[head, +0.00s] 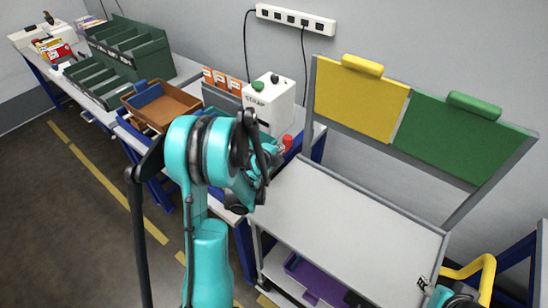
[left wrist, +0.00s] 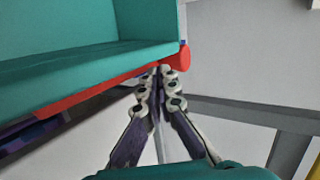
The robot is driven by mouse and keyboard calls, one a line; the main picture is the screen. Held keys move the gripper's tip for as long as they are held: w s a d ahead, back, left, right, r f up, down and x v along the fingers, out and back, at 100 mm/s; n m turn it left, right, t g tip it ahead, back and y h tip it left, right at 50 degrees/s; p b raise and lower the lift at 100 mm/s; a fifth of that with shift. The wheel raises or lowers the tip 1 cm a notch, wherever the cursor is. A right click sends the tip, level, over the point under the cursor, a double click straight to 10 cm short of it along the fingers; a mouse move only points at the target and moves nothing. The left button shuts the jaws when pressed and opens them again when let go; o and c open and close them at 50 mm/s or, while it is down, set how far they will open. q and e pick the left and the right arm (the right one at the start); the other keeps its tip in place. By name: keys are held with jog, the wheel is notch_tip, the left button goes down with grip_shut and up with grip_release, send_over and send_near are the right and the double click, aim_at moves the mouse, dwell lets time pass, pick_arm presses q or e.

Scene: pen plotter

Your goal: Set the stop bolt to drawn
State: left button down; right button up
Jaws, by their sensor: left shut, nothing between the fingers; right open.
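My left gripper (head: 270,158) is over the left end of the white-topped bench, largely hidden behind my own teal arm in the head view. In the left wrist view its fingertips (left wrist: 161,72) are together with nothing between them. They are just below a red bar (left wrist: 105,84) along the lower edge of a teal body, close to its rounded red end (left wrist: 184,57). I cannot tell whether they touch. A small red part (head: 287,142) shows beside the gripper in the head view. I cannot make out a stop bolt for certain. My right gripper (head: 424,285) is open at the lower right.
A white box labelled STRAP (head: 269,101) with a green button stands behind my left arm. Brown (head: 165,106) and green bins (head: 130,50) are on the left. The white bench top (head: 335,225) is largely clear. Yellow (head: 360,98) and green panels (head: 450,140) stand behind it.

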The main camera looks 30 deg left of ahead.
pick_arm(q)
jog(key=shift+w+a, duration=0.15)
jog(key=shift+w, duration=0.9)
jog(key=w, duration=0.7)
jog(key=w+d+b, duration=0.1)
jog(key=w, duration=0.3)
jog(key=shift+w, duration=0.2)
jog(key=shift+s, duration=0.1)
